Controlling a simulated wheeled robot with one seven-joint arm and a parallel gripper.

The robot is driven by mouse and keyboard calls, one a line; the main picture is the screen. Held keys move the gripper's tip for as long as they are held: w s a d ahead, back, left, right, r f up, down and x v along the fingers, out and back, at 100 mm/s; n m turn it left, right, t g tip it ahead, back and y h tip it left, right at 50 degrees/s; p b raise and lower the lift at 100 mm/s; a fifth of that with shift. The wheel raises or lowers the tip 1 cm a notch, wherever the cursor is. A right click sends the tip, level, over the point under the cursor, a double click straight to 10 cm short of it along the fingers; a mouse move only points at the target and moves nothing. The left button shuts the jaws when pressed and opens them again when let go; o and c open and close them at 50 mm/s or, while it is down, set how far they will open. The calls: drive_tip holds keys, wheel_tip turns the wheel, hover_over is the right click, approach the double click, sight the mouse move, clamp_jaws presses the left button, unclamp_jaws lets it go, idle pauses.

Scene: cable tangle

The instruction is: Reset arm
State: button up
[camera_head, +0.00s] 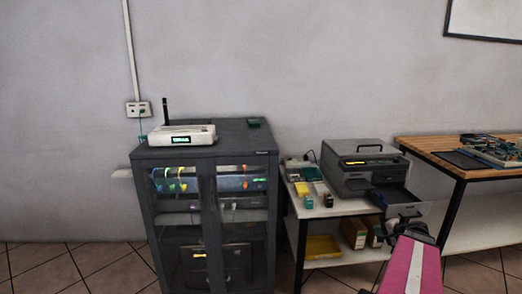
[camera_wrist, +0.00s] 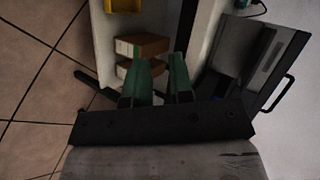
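My gripper (camera_wrist: 165,66) shows in the wrist view with two green fingers. A narrow gap shows between them, and I see nothing held in it. The fingers point towards the low shelf with brown boxes (camera_wrist: 141,45); I cannot tell how far away it is. In the head view, my pink and white arm (camera_head: 411,266) rises at the lower right, in front of the white table (camera_head: 330,209) with the printer (camera_head: 364,166). The fingers cannot be made out there.
A dark glass-doored cabinet (camera_head: 180,233) holds coloured cables and carries a white router (camera_head: 182,135). A wooden-topped bench (camera_head: 430,147) stands at the right. A yellow tray (camera_head: 322,246) sits on the white table's lower shelf. Tiled floor (camera_head: 100,262) is clear at the left.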

drive_tip(key=s+a+f+n+g+h, duration=0.1)
drive_tip(key=s+a+n+g, duration=0.1)
drive_tip(key=a, duration=0.8)
drive_tip(key=s+a+f+n+g+h, duration=0.2)
drive_tip(key=a+n+g, duration=0.2)
drive_tip(key=a, duration=0.7)
drive_tip(key=s+a+f+n+g+h, duration=0.2)
drive_tip(key=a+n+g, duration=0.2)
drive_tip(key=a, duration=0.7)
drive_tip(key=shift+s+f+n, duration=0.25)
drive_tip(key=shift+s+n, duration=0.1)
drive_tip(key=shift+n, duration=0.35)
